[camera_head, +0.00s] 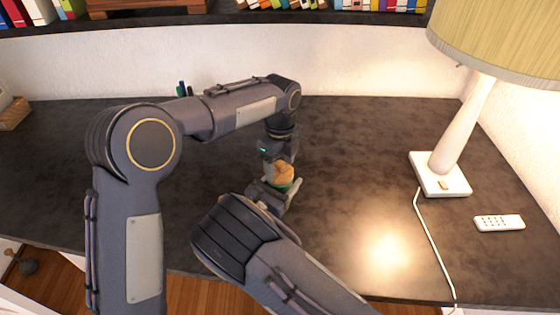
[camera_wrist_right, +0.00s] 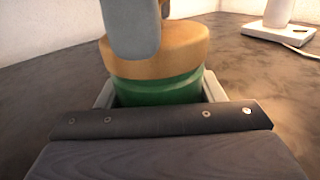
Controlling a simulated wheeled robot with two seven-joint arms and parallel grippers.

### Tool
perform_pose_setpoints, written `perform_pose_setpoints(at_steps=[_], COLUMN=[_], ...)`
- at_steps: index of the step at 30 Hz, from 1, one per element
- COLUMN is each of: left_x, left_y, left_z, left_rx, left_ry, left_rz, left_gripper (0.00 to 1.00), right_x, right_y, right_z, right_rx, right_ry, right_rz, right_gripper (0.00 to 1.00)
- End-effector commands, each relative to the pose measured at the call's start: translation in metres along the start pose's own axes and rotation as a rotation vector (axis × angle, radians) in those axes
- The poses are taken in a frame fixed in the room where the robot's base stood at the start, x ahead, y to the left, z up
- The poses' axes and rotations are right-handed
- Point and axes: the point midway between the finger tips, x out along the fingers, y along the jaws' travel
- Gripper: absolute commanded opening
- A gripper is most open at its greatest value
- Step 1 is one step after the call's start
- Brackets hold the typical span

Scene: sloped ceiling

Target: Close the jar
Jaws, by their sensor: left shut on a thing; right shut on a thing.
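The jar has a green body (camera_wrist_right: 158,91) and a tan, wood-coloured lid (camera_wrist_right: 187,52). In the head view the lid (camera_head: 283,173) shows above a sliver of the green body (camera_head: 282,188). The lid sits directly on the body in the right wrist view, with no clear gap; I cannot tell whether it is fully seated. My left gripper (camera_head: 281,162) comes from above and is shut on the lid; one grey finger covers part of it in the wrist view. My right gripper (camera_head: 277,191) is shut around the green body, a finger on each side. The jar's base is hidden.
The dark desk (camera_head: 350,180) is mostly clear around the jar. A lamp (camera_head: 450,140) with a white base and cord, and a white remote (camera_head: 499,223), are at the right. A pen holder stands behind my left arm, partly hidden. Books line the shelf above.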

Motion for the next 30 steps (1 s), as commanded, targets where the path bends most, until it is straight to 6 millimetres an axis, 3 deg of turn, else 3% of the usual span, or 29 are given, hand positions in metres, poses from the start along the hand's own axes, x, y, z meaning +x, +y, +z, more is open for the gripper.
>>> perform_pose_setpoints(at_steps=[8, 9, 15, 24, 30], left_x=[0.006, 0.006, 0.006, 0.003, -0.024], left_y=[0.000, 0.000, 0.000, 0.000, -0.001], left_z=[0.000, 0.000, 0.000, 0.000, 0.000], left_rx=[-0.001, -0.001, -0.001, 0.000, 0.000], left_ry=[0.000, 0.000, 0.000, 0.000, 0.000], left_rz=[0.000, 0.000, 0.000, -0.001, -0.005], left_gripper=[0.41, 0.63, 0.88, 0.88, 0.88], right_x=[0.000, 0.000, 0.000, 0.000, 0.000], right_y=[0.000, 0.000, 0.000, 0.000, 0.000], right_z=[0.000, 0.000, 0.000, 0.000, 0.000], right_rx=[0.000, 0.000, 0.000, 0.000, 0.000], right_ry=[0.000, 0.000, 0.000, 0.000, 0.000], right_rz=[0.000, 0.000, 0.000, 0.000, 0.000], right_gripper=[0.21, 0.21, 0.21, 0.21, 0.21])
